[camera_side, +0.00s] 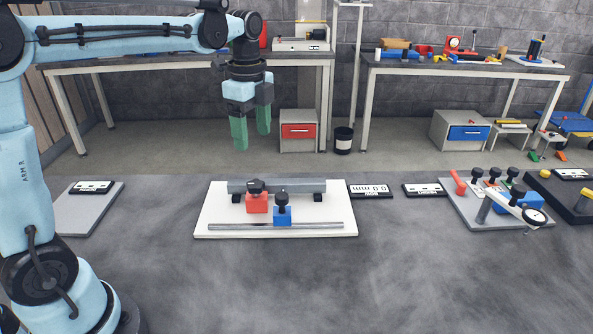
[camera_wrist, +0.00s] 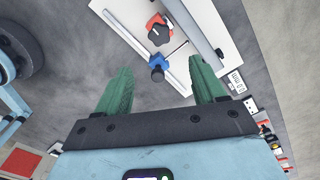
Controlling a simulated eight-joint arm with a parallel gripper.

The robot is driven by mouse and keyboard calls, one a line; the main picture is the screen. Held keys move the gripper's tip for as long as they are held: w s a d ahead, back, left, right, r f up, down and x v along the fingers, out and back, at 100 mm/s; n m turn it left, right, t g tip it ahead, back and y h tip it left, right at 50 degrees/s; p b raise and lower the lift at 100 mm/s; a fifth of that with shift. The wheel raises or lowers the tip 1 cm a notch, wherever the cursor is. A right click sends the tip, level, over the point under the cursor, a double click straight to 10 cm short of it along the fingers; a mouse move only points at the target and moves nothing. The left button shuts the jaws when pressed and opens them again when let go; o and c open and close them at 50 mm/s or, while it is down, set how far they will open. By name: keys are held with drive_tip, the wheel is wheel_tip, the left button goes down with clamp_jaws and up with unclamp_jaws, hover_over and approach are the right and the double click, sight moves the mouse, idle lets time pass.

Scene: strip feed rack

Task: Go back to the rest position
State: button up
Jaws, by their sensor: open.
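My gripper (camera_side: 252,132) hangs in the air above and behind the white board, with its two green fingers pointing down. The fingers are apart, with nothing between them; they also show spread in the wrist view (camera_wrist: 163,92). The white strip feed board (camera_side: 215,220) lies on the grey table in the side view. On it are a red block with a dark knob (camera_side: 257,203), a blue block with a dark knob (camera_side: 282,215), a grey bar (camera_side: 300,186) at the back and a thin rail (camera_side: 240,227) in front. The gripper touches none of them.
A grey plate (camera_side: 75,215) with a black label lies to the left. Small displays (camera_side: 370,191) lie right of the board. A fixture plate with levers and a gauge (camera_side: 505,221) stands farther right. The table's front middle is clear. Benches (camera_side: 460,70) stand behind.

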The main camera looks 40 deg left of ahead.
drive_tip(key=shift+s+r, duration=0.1)
drive_tip(key=shift+r, duration=0.05)
drive_tip(key=s+d+f+n+t, duration=0.2)
drive_tip(key=s+d+n+t, duration=0.1)
drive_tip(key=s+n, duration=0.2)
drive_tip(key=s+d+f+n+t, duration=0.3)
drive_tip(key=s+n, duration=0.3)
drive_tip(key=n, duration=0.4)
drive_tip(key=shift+d+f+t, duration=0.15)
drive_tip(key=shift+f+t, duration=0.15)
drive_tip(key=shift+t, duration=0.3)
